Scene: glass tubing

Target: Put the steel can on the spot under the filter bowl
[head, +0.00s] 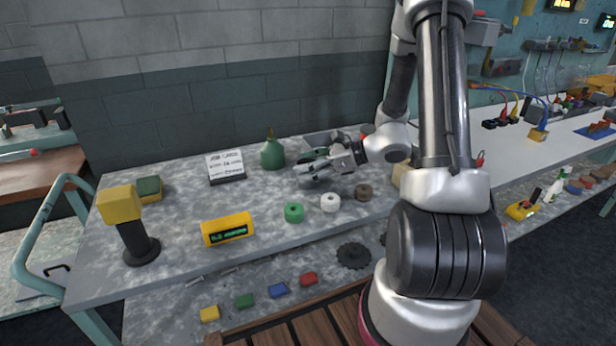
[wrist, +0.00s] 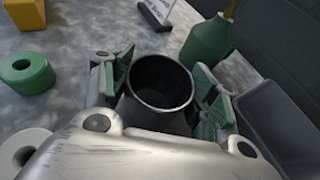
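The steel can (wrist: 160,88) is a dark grey, open-topped cylinder, seen from above in the wrist view. It stands between the green-padded fingers of my gripper (wrist: 162,92), which look closed against both its sides. In the head view my gripper (head: 314,164) is at the back right of the bench and largely hides the can. At the bench's left end, a yellow block on a dark cylinder (head: 131,232), apparently the filter and its bowl, sits over a round black disc (head: 142,252). I cannot tell whether the bowl touches the disc.
A green bottle (head: 272,153) and a grey bin (wrist: 283,120) are close to my gripper. A white sign (head: 226,166), a yellow display (head: 228,229) and green (head: 293,212), white (head: 330,202) and brown (head: 363,192) rings stand on the bench.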

